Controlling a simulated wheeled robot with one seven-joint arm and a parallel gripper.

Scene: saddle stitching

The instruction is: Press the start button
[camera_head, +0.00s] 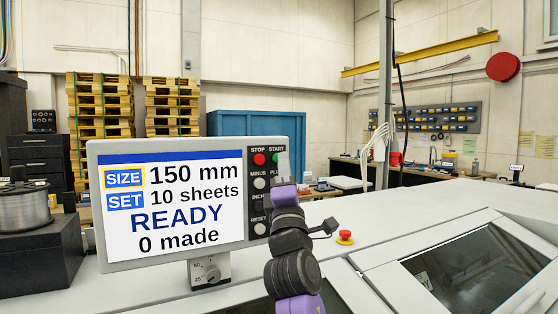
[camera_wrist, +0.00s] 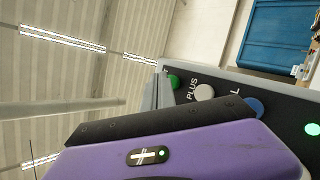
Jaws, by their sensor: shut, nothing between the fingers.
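The control panel (camera_head: 97,200) stands at the left of the head view, its screen (camera_head: 175,205) reading SIZE 150 mm, SET 10 sheets, READY, 0 made. The green start button (camera_head: 276,157) is at the panel's upper right, beside the red stop button (camera_head: 259,159). My gripper (camera_head: 284,165) is shut and empty, its grey fingertips partly over the start button. In the wrist view the green start button (camera_wrist: 174,82) shows right beside the grey fingertips (camera_wrist: 158,92). I cannot tell whether they touch it.
The white PLUS button (camera_wrist: 205,92) and a blue button (camera_wrist: 253,105) lie close to my fingers in the wrist view. A red emergency knob (camera_head: 345,236) sits on the machine top to the right. A wire spool (camera_head: 24,208) stands at the left.

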